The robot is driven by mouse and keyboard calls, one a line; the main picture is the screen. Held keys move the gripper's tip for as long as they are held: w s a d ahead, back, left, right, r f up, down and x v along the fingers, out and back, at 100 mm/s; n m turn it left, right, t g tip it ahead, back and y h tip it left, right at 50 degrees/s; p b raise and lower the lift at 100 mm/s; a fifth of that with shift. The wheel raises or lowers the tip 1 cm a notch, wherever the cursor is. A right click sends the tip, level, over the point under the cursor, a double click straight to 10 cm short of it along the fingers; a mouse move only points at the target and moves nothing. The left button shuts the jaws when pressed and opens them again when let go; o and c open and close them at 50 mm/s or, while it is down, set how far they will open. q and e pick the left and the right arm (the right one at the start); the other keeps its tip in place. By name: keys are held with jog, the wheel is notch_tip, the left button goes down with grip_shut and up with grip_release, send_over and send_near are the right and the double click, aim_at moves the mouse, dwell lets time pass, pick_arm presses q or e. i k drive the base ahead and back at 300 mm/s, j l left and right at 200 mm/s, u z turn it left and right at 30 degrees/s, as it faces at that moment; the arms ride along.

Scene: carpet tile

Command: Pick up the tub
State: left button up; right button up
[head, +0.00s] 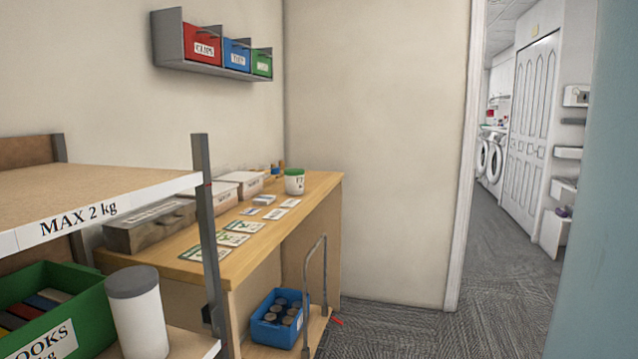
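A small white tub (294,184) with a green rim or lid and a printed label stands upright near the far end of the wooden desk. A larger white cylindrical container (139,322) with a grey lid stands on the lower shelf in the near left; its base is cut off by the frame's bottom edge. I cannot tell which of the two the task calls the tub.
The wooden desk (315,188) also holds boxes, cards and a long grey case. The near shelf unit (120,190) and its dark post stand before it. A green book crate (60,310) and blue bin (265,330) sit low. Carpet is clear toward the doorway.

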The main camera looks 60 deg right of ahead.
aim_at(294, 177)
jog(key=z, duration=1.75)
jog(key=i+u, duration=0.1)
jog(key=u, duration=0.3)
jog(key=i+l+u, duration=0.1)
jog(key=u, duration=0.3)
jog(key=l+u, duration=0.15)
jog(key=u, duration=0.25)
jog(key=i+l+u, duration=0.2)
jog(key=l, duration=0.25)
jog(key=i+l+u, duration=0.2)
jog(key=l, duration=0.25)
jog(key=l+u, duration=0.2)
jog(key=l, duration=0.25)
jog(key=i+l+u, duration=0.25)
jog(key=l, duration=0.3)
jog(key=k+j, duration=0.05)
jog(key=k, duration=0.1)
